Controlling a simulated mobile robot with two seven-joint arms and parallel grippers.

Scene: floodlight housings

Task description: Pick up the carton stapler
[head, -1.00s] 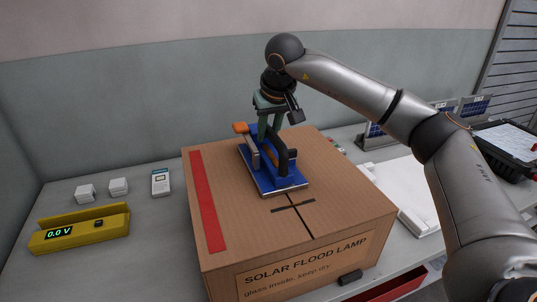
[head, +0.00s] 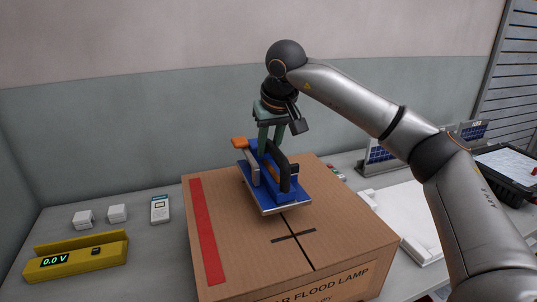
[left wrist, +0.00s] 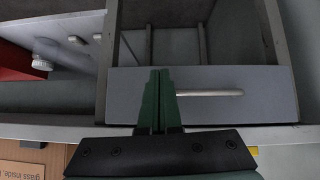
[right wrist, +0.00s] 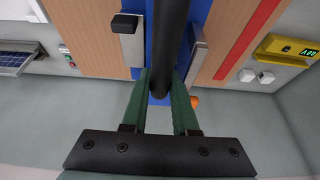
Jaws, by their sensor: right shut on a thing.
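The carton stapler (head: 272,180) has a blue base plate, a black bar handle and an orange-tipped lever. My right gripper (head: 270,148) comes from above and is shut on the stapler's black handle, as the right wrist view also shows between its green fingers (right wrist: 160,95). The stapler hangs a little above the top of the cardboard carton (head: 330,225), slightly tilted. My left gripper (left wrist: 158,75) shows only in the left wrist view; its green fingers are together and empty, in front of a grey drawer with a bar handle (left wrist: 210,93).
The carton carries a red strip (head: 207,230) and a dark slit on top. On the bench to its left are a yellow meter (head: 75,258), two small white blocks and a white handheld device (head: 160,208). White panels (head: 410,215) and small solar panels stand to the right.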

